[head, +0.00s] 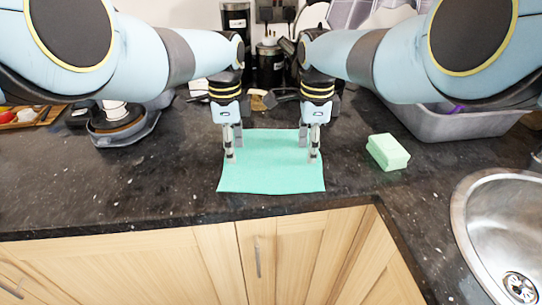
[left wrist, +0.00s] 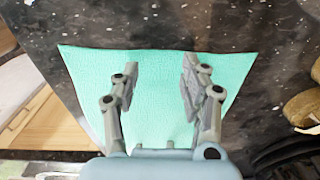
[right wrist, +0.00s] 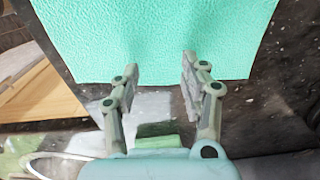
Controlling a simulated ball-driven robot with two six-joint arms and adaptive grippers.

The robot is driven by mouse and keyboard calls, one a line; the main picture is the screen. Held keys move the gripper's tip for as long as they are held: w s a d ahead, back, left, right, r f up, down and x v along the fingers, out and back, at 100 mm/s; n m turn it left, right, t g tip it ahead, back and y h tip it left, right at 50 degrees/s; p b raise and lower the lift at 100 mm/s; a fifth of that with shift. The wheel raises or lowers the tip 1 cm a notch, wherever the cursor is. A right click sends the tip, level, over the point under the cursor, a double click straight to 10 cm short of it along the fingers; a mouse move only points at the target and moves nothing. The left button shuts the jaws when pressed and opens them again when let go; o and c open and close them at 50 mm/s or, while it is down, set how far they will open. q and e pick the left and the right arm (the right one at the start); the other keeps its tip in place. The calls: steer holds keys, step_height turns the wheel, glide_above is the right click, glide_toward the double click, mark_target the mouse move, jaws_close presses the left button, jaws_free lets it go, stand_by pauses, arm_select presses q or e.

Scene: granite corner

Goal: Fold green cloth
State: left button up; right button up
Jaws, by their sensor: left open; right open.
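The green cloth (head: 271,170) lies flat and spread out on the dark counter, close to its front edge. My left gripper (head: 231,158) is over the cloth's left side in the head view, fingers pointing down, open and empty. In the left wrist view the cloth (left wrist: 155,75) lies below the parted fingers (left wrist: 158,85). My right gripper (head: 314,156) is over the cloth's right edge, open and empty. In the right wrist view the cloth (right wrist: 160,35) fills the upper part, beyond the open fingers (right wrist: 160,75). I cannot tell whether the fingertips touch the cloth.
A pale green sponge block (head: 387,152) lies right of the cloth. A grey basin (head: 450,125) stands behind it, and a steel sink (head: 470,215) is at the right. A dark appliance (head: 124,125) stands at the left.

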arm_select(q)
steer(key=shift+s+f, duration=0.1)
steer(key=shift+f, duration=0.25)
steer(key=shift+c, duration=0.2)
arm_select(e)
steer(key=shift+f, duration=0.35)
steer(key=shift+c, duration=0.2)
arm_select(q)
steer(key=shift+s+a+f, duration=0.1)
steer(key=shift+s, duration=0.05)
jaws_close()
arm_select(e)
steer(key=shift+s+f, duration=0.1)
steer(key=shift+s, duration=0.1)
jaws_close()
arm_select(q)
steer(key=shift+s+f, duration=0.1)
arm_select(e)
steer(key=shift+s, duration=0.1)
